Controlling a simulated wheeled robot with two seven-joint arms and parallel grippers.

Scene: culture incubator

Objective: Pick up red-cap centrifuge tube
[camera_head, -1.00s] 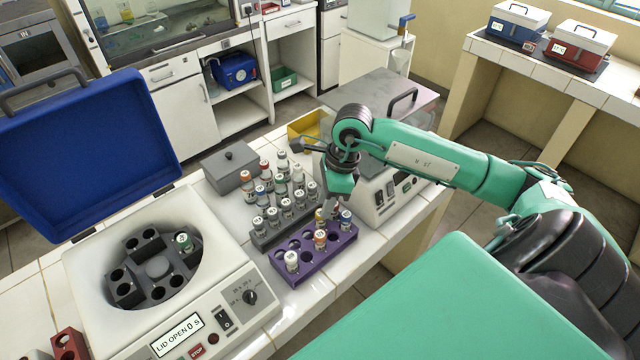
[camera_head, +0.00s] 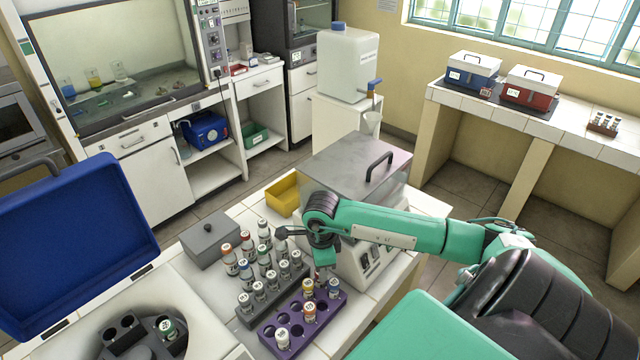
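Two tubes with red to orange caps stand upright in the grey rack (camera_head: 245,318): a back red-capped tube (camera_head: 247,244) and one in front with an orange-red cap (camera_head: 229,259). An orange-capped tube (camera_head: 310,312) stands in the purple rack (camera_head: 297,349), near yellow-, blue- and white-capped tubes. My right gripper (camera_head: 321,276) points down over the back of the purple rack, close to the yellow-capped tube (camera_head: 307,288) and blue-capped tube (camera_head: 334,288). Its fingertips are small and partly hidden, so I cannot tell if they hold anything. My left gripper is out of view.
A centrifuge with its blue lid (camera_head: 75,245) open is at left, a green-capped tube (camera_head: 167,327) in its rotor. A grey lidded box (camera_head: 211,246), yellow bin (camera_head: 284,196) and metal-lidded bath (camera_head: 355,165) stand close around the racks.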

